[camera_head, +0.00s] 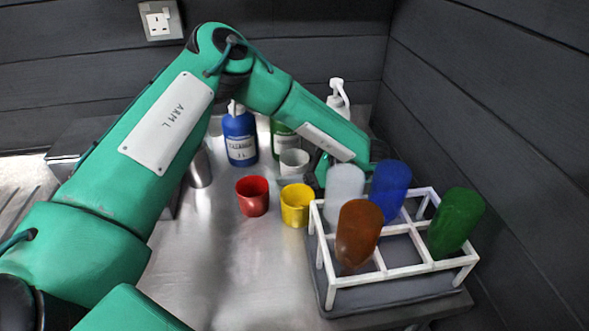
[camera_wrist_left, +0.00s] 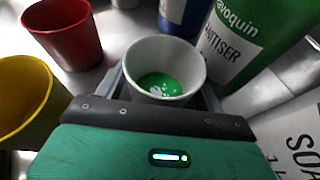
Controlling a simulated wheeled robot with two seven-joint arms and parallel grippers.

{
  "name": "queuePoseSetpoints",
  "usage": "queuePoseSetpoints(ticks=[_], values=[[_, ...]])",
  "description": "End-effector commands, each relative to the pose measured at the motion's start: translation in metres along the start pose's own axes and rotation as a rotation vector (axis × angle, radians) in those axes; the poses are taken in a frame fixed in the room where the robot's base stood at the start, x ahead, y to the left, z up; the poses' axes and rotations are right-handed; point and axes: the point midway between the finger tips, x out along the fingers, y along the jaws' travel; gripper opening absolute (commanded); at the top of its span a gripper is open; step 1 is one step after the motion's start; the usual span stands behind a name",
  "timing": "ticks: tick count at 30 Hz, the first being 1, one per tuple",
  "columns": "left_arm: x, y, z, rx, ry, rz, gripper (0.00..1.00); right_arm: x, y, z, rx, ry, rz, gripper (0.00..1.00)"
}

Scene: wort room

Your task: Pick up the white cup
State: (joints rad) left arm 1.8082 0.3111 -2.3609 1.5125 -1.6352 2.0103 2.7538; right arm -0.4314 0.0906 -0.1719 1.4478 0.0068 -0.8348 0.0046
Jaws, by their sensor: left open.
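The white cup (camera_head: 294,162) stands upright on the metal counter, behind the yellow cup. It also shows in the wrist view (camera_wrist_left: 142,53), with a green patch inside at its bottom. My left gripper (camera_wrist_left: 165,88) is open, its grey fingers low on either side of the cup; contact cannot be made out. In the head view my left arm reaches over from the left and comes down to the right of the cup, and the gripper is partly hidden there. My right gripper is not in view.
A red cup (camera_head: 252,196) and a yellow cup (camera_head: 297,205) stand in front. A blue bottle (camera_head: 240,137), a green sanitiser bottle (camera_head: 284,138) and a white pump bottle (camera_head: 339,99) stand behind. A white rack (camera_head: 399,271) holding several coloured tumblers is at the right.

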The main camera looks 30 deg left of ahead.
Motion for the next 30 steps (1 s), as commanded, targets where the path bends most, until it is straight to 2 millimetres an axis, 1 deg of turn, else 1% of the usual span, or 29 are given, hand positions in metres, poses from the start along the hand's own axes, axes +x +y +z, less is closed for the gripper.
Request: queuePoseSetpoints(ticks=[5,6,10,19,23,27,30], values=[[0.001,0.000,0.000,0.000,0.000,0.001,0.71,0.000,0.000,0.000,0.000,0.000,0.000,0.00],[0.001,0.000,0.000,0.000,0.000,0.001,0.62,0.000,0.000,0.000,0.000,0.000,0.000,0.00],[0.001,0.000,0.000,0.000,0.000,0.001,0.37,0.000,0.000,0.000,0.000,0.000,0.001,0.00],[0.000,0.000,0.000,0.000,0.000,0.000,0.37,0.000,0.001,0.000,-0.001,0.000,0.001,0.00],[-0.001,0.000,0.004,-0.001,0.000,0.000,0.37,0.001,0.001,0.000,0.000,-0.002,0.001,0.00],[-0.005,0.000,0.011,-0.002,0.000,0.000,0.37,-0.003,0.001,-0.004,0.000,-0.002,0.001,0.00],[-0.013,0.000,0.007,0.000,-0.002,-0.002,0.37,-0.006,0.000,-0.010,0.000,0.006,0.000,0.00]])
